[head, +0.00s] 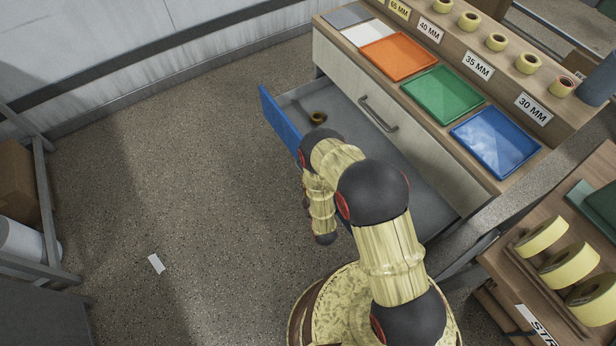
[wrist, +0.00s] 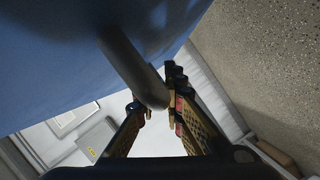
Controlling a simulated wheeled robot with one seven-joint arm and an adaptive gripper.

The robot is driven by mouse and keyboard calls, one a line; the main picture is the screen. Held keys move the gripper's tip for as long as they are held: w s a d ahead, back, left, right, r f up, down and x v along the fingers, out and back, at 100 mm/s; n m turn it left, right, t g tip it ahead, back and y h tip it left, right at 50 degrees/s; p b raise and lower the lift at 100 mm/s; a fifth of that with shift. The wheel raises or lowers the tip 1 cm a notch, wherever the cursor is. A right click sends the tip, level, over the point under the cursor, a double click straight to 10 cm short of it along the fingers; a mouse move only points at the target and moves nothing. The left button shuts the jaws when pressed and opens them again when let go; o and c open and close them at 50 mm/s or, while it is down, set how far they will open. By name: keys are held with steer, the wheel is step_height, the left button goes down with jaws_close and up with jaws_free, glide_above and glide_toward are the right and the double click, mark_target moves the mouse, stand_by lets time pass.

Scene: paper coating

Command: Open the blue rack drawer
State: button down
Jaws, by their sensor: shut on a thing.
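The blue-fronted drawer (head: 279,122) is pulled well out of the rack (head: 335,68) in the head view. Its grey interior shows, with a small brown roll (head: 317,117) inside. My arm covers the near part of the blue front and hides the gripper there. In the wrist view, the blue front (wrist: 60,70) fills the upper left, with a dark bar handle (wrist: 128,62) standing off it. My gripper (wrist: 157,104) is shut on this handle, with one finger on either side of its end.
A pale drawer with a bar handle (head: 378,113) is closed above the open one. Orange (head: 398,56), green (head: 442,95) and blue (head: 496,141) trays sit on the rack top. A table with tape rolls (head: 541,236) stands at right. The floor (head: 180,170) left of the drawer is mostly clear.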

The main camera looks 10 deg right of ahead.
steer(key=c, duration=1.9)
jaws_free()
steer(key=v, duration=1.2)
